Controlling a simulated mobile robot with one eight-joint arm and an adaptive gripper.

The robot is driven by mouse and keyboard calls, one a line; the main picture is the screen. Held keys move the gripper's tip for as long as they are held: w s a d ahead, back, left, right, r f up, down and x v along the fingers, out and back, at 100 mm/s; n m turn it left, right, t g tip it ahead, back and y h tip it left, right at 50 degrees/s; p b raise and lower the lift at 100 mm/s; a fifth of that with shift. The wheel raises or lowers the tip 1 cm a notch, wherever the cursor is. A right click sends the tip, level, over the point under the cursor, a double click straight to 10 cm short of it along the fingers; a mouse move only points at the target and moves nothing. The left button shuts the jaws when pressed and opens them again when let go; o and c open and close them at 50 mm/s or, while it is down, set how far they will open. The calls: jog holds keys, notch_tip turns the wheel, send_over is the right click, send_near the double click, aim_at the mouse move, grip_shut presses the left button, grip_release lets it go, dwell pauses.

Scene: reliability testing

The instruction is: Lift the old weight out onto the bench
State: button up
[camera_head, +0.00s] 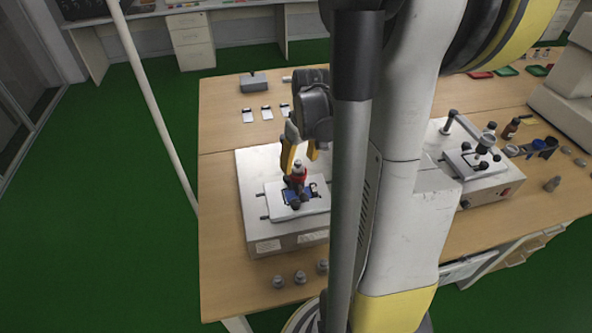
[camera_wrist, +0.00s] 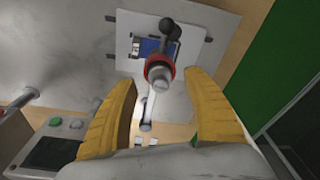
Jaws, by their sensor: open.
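A grey weight (camera_wrist: 160,74) stands in a red ring (camera_wrist: 154,63) over the tester's white plate (camera_wrist: 185,50). In the head view the red ring (camera_head: 296,181) sits on the left tester, with the grey top of the weight (camera_head: 298,163) just above it. My gripper (camera_head: 300,163) is open above the tester, its yellow fingers pointing down. In the wrist view my gripper (camera_wrist: 161,78) has one finger on each side of the weight, with a gap on both sides. I cannot tell the fingertips' height against the weight. The bench (camera_head: 222,255) is partly hidden by my arm.
Several small grey weights, one here (camera_head: 300,277), stand on the bench's front edge. A dark lever with a ball end (camera_wrist: 169,28) is close to the red ring. A second tester (camera_head: 500,188) stands to the right. The bench's left strip is clear.

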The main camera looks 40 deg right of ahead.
jog(key=f, duration=0.3)
jog(key=shift+w+b, duration=0.3)
jog(key=shift+w, duration=0.05)
jog(key=shift+r, duration=0.1)
grip_shut()
jog(key=shift+r, duration=0.1)
jog(key=r, duration=0.1)
jog(key=r+p, duration=0.1)
jog(key=r, duration=0.2)
jog(key=shift+s+d+r+p, duration=0.25)
jog(key=shift+s+r+p, duration=0.05)
jog(key=shift+p, duration=0.1)
jog(key=s+d+r+p, duration=0.2)
jog(key=s+d+r, duration=0.4)
jog(key=s, duration=0.3)
notch_tip(320, 180, down, 8)
jog(key=b, duration=0.6)
jog(key=shift+r, duration=0.15)
